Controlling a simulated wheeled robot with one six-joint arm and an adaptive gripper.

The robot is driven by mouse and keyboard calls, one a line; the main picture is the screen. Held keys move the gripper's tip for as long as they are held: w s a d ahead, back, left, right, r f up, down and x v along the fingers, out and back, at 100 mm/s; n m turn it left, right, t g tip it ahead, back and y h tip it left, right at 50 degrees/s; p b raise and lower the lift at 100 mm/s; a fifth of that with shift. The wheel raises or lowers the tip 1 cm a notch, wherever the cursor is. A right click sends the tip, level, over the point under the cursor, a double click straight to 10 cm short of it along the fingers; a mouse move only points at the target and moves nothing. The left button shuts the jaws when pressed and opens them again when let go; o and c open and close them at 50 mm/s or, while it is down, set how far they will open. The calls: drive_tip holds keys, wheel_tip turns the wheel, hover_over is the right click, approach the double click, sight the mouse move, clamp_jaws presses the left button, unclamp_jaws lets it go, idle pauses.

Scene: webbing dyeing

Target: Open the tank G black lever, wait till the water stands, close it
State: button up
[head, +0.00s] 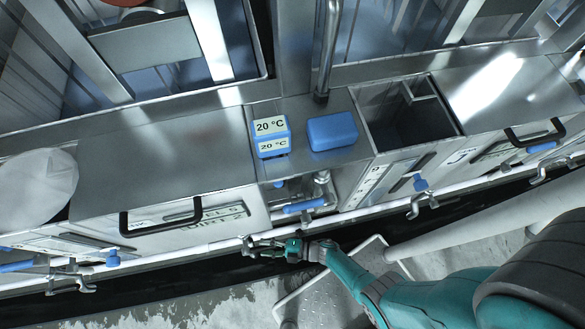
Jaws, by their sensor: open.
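My gripper (255,245) is in front of the tank fronts, at the white pipe along their lower edge, with its fingers pointing left. It is open and nothing shows between the fingers. A blue lever (303,205) on a metal valve is just above it in the picture, apart from it. A small open tank (405,112) is to the right; its floor is dark and I cannot tell its water level. No tank letter G is readable, and I cannot pick out a black lever. The black bars that show are panel handles, one at left (160,219) and one at right (535,134).
A blue display box (270,136) reading 20 °C and a plain blue box (332,131) sit on the steel ledge. Blue-handled valves (420,184) line the white pipe (350,214). A metal step plate (345,285) is below my arm. The floor at lower left is clear.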

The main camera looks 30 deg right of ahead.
drive_tip(key=v, duration=1.2)
idle(0.9)
